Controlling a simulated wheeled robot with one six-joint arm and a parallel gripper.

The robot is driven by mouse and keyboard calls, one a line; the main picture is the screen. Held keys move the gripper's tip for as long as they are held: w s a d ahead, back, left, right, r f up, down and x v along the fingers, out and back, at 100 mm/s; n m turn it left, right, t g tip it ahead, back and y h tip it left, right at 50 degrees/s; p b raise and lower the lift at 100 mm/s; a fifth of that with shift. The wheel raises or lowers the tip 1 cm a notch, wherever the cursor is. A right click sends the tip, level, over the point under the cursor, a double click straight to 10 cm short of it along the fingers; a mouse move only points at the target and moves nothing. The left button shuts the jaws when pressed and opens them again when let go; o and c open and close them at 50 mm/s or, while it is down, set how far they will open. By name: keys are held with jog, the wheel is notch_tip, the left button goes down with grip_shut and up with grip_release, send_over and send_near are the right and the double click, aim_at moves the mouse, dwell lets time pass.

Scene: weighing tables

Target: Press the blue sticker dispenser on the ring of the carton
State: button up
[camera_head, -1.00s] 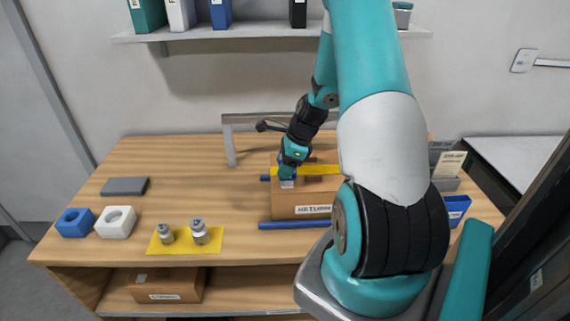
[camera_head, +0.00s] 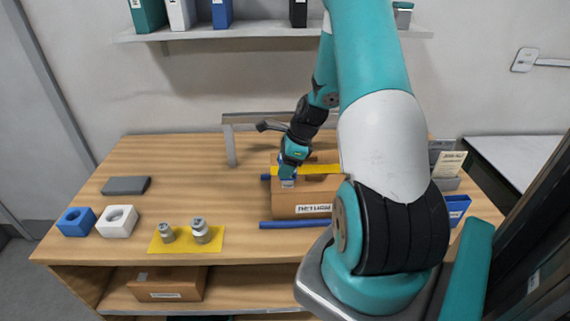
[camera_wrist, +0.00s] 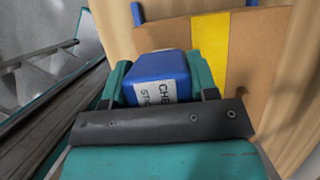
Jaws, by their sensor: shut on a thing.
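The carton (camera_head: 291,207) is a brown box with a yellow tape strip on top and a "RETURN" label on its front; it stands on the wooden table. It also shows in the wrist view (camera_wrist: 262,50), with the yellow strip beside my gripper. My gripper (camera_head: 288,177) is over the carton's left part. In the wrist view my gripper (camera_wrist: 163,85) is shut on the blue sticker dispenser (camera_wrist: 160,66), which has a white label with black letters. The dispenser's lower end and any ring on the carton are hidden, so I cannot tell whether they touch.
Blue rails (camera_head: 293,224) lie beside the carton, and a grey frame (camera_head: 229,145) stands behind. At left are a grey slab (camera_head: 126,185), a blue block (camera_head: 76,222), a white block (camera_head: 116,221) and metal weights on a yellow mat (camera_head: 160,245). A shelf (camera_head: 270,33) hangs above.

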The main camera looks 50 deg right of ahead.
jog(key=shift+f, duration=0.65)
dwell(1.6)
notch_tip(320, 180, up, 7)
jog(key=p, duration=0.6)
jog(key=shift+r, duration=0.1)
dwell(0.6)
